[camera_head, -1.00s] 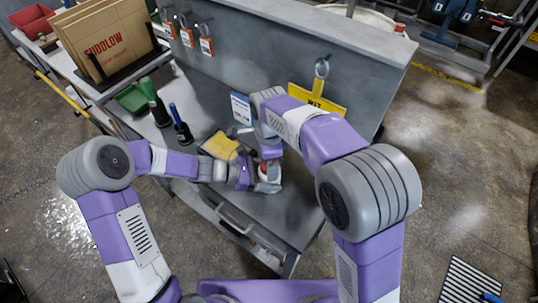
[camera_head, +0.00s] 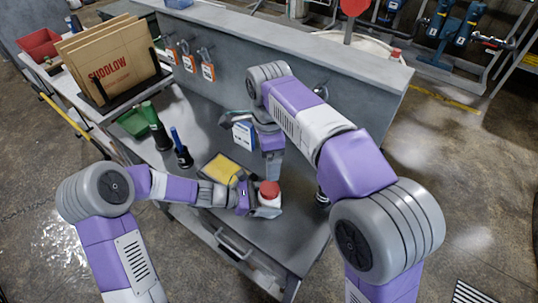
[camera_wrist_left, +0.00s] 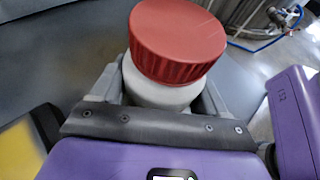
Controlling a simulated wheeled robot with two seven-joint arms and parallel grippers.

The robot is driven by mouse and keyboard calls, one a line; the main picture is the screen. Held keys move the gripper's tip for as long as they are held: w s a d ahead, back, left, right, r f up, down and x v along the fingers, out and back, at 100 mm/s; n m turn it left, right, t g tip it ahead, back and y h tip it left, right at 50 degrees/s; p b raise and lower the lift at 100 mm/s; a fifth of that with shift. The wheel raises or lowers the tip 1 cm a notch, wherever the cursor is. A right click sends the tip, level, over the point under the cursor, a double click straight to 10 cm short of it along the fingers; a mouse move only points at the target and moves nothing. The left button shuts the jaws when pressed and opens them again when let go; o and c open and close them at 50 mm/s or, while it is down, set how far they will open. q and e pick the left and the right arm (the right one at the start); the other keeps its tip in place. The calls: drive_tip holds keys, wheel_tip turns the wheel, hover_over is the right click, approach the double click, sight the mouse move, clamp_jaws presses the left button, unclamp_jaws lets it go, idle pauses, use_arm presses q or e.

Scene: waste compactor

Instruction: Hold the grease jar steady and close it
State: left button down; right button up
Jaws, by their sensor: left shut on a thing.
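The grease jar (camera_head: 268,208) is a white jar with a red ribbed lid (camera_head: 269,188). It is upright near the front edge of the grey bench. My left gripper (camera_head: 252,201) is shut on the jar's body from the left. In the left wrist view the fingers flank the white body (camera_wrist_left: 160,92), and the red lid (camera_wrist_left: 178,40) sits on top, looking slightly tilted; I cannot tell how tightly it is seated. My right wrist (camera_head: 271,142) is above and behind the jar, apart from the lid.
A yellow pad (camera_head: 221,168) lies left of the jar. A blue-and-white box or card (camera_head: 243,134) stands behind the jar. A grey wall closes off the bench's back.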

use_arm(q)
unclamp_jaws()
drive_tip(key=p+v, duration=0.1)
drive_tip(key=v, duration=0.6)
drive_tip(key=shift+a+p, duration=0.25)
drive_tip(key=shift+p, duration=0.05)
